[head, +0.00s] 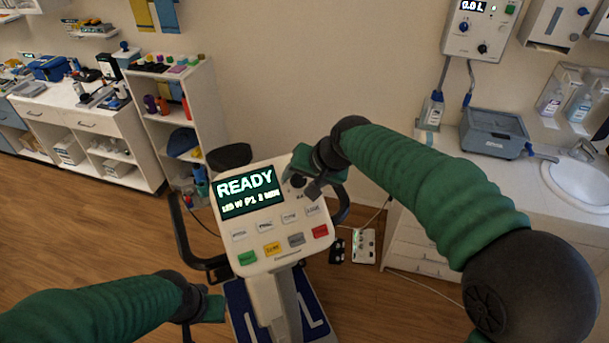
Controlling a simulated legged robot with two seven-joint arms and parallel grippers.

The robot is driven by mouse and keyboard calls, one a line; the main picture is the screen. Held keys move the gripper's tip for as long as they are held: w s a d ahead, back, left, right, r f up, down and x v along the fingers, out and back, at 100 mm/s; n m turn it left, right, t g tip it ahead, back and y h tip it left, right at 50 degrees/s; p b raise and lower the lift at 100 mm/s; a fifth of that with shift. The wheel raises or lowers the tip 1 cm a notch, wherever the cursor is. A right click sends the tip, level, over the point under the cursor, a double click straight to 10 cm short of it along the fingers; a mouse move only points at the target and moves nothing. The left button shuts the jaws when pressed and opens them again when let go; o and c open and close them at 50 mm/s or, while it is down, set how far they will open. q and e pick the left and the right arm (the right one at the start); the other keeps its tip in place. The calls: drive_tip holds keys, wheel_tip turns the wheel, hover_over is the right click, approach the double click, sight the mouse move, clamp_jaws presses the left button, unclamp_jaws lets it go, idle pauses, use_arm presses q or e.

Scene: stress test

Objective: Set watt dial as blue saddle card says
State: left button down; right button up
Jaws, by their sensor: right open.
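The exercise bike's white console (275,220) stands in the centre. Its screen (247,193) reads READY, with a smaller line that looks like "125 W P1 2 MIN". A dark round dial (297,181) sits right of the screen, its setting too small to read. My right gripper (314,188) is open at the console's upper right, beside the dial; I cannot tell if it touches. My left gripper (212,308) is low at the left, apart from the console, its jaws unclear. The black saddle (229,157) shows behind the console; I cannot make out a blue card on it.
Below the screen are several buttons, including green (247,258), yellow (272,249) and red (320,231) ones. Black handlebars (190,245) flank the console. A blue panel with white marks (243,312) lies below. Shelves (190,110) and a sink (582,180) stand at the walls.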

drive_tip(key=shift+s+d+r, duration=0.15)
drive_tip(key=shift+r, duration=0.2)
drive_tip(key=b+v, duration=0.4)
drive_tip(key=v, duration=1.1)
drive_tip(key=shift+d+r, duration=0.2)
drive_tip(key=shift+r, duration=0.1)
drive_tip(key=shift+s, duration=0.1)
drive_tip(key=s+d+f+g+h, duration=0.1)
drive_tip(key=s+d+f, duration=0.15)
drive_tip(key=f, duration=0.65)
drive_tip(key=s+d+f+h, duration=0.1)
drive_tip(key=d+f, duration=0.3)
drive_tip(key=f, duration=0.5)
drive_tip(key=s+d+f+n+g+h+b, duration=0.1)
drive_tip(key=s+d+f, duration=0.3)
drive_tip(key=s+f, duration=0.4)
drive_tip(key=s+d+f+n+g+h, duration=0.1)
drive_tip(key=s+d+f, duration=0.2)
drive_tip(key=s+f, duration=0.55)
drive_tip(key=b+x, duration=1.1)
drive_tip(key=x, duration=0.1)
drive_tip(key=shift+f, duration=0.2)
